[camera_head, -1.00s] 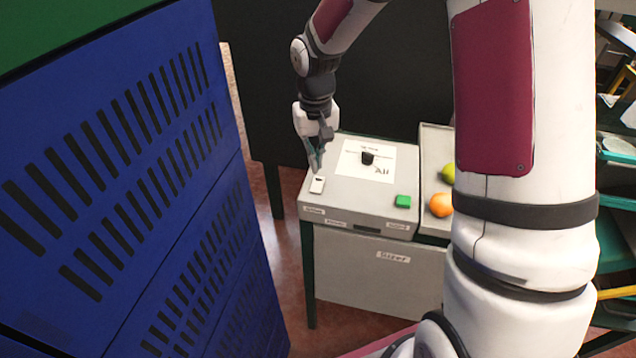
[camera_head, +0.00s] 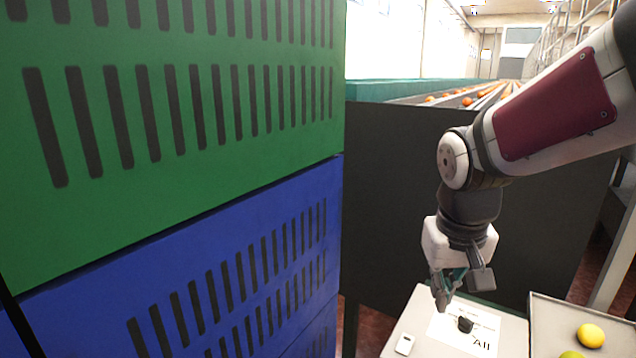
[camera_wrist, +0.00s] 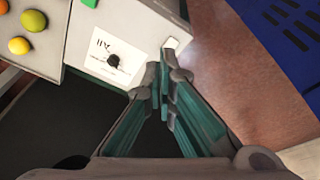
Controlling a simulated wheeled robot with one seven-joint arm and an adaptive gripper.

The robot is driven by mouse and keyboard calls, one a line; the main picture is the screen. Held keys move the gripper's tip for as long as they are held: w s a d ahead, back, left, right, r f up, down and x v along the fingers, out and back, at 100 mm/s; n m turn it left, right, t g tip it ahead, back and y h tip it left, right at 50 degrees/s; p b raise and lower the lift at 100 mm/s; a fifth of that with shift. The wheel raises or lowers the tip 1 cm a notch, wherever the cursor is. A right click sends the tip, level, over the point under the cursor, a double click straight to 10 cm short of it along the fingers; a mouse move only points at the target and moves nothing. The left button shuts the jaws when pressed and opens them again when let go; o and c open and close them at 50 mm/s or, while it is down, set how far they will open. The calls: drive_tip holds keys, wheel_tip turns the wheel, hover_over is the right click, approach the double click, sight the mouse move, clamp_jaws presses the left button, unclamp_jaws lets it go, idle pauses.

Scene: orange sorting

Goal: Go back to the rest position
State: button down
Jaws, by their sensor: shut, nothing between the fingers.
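My gripper (camera_head: 443,296) hangs from my arm above the grey sizer table (camera_head: 419,300), fingers pointing down, apart from the tabletop. It is shut and empty. In the wrist view my gripper's fingers (camera_wrist: 163,75) are closed together over the table's edge. A white switch (camera_head: 404,344) lies on the table to the lower left of the gripper. A black knob (camera_head: 465,324) stands on a white paper sheet marked "All" (camera_head: 445,335). A green button (camera_wrist: 90,3) shows at the top of the wrist view.
Tall stacked crates, green (camera_head: 180,190) above blue (camera_head: 240,280), fill the left side. A dark panel (camera_head: 390,200) stands behind the table. A tray (camera_head: 560,310) with a yellow fruit (camera_head: 590,335) is at right. A conveyor with oranges (camera_head: 480,95) runs behind.

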drive_tip(key=s+r+t+y, duration=0.1)
drive_tip(key=s+r+t, duration=0.2)
drive_tip(key=s, duration=1.2)
drive_tip(key=shift+s+a+r, duration=0.15)
drive_tip(key=shift+a+r, duration=0.2)
drive_tip(key=shift+r, duration=1.3)
